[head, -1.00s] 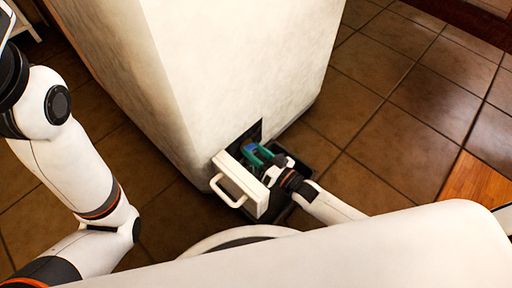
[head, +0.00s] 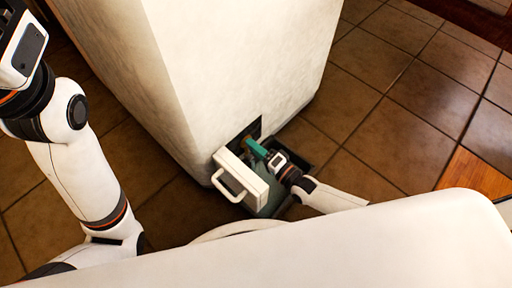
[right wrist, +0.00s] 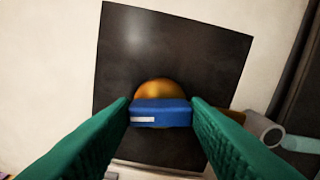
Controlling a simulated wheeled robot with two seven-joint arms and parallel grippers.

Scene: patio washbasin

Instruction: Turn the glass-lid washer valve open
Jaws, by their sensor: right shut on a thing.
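The valve has a blue handle (right wrist: 160,113) in front of a round brass-coloured body (right wrist: 160,91), against a dark square backing (right wrist: 172,50). My right gripper (right wrist: 160,108) has its green fingers on both sides of the blue handle, shut on it. In the head view my right gripper (head: 256,149) reaches into the opening low on the pale pedestal (head: 235,70); the valve is hidden there. The glass lid (head: 243,178), with a white frame and handle, stands open in front of the opening, beside my gripper. My left gripper's fingers are outside the picture.
Brown floor tiles (head: 365,110) are clear to the right of the pedestal. A wooden strip (head: 474,178) lies at the right edge. The lid stands close to my right wrist. A grey pipe-like part (right wrist: 264,134) is right of the valve.

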